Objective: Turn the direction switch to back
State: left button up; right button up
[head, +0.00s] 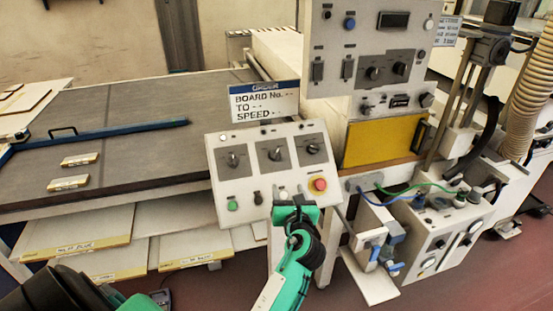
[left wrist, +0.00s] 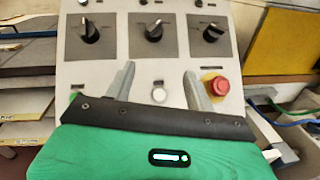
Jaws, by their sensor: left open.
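A light grey sloped control panel (head: 216,182) carries three black rotary knobs on dark plates: left (head: 232,159), middle (head: 276,154) and right (head: 313,148). They also show in the left wrist view, left (left wrist: 90,33), middle (left wrist: 154,30) and right (left wrist: 213,32). Their labels are too small to read, so I cannot tell which is the direction switch. My left gripper (head: 297,202) is open and empty at the panel's lower part. In the left wrist view its fingers (left wrist: 159,78) point up, below the middle knob and apart from it. My right gripper is not in view.
A red emergency button (head: 320,184) sits right of the left fingers, and a green button (head: 233,206) at lower left. A white button (left wrist: 158,95) shows between the fingers. A taller panel (head: 340,85) stands behind; a conveyor bed (head: 130,110) lies to the left.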

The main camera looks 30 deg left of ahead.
aim_at(276, 156)
pick_arm(q)
jog(key=shift+y, duration=0.4)
jog(key=p+x, duration=0.1)
jog(key=x, duration=0.3)
jog(key=r+p+x, duration=0.1)
jog(key=x, duration=0.7)
jog(key=shift+s+a+r+p, duration=0.1)
jog(key=shift+a+r+p, duration=0.25)
jog(key=shift+r+p, duration=0.05)
jog(key=shift+x, duration=0.75)
jog(key=shift+c, duration=0.4)
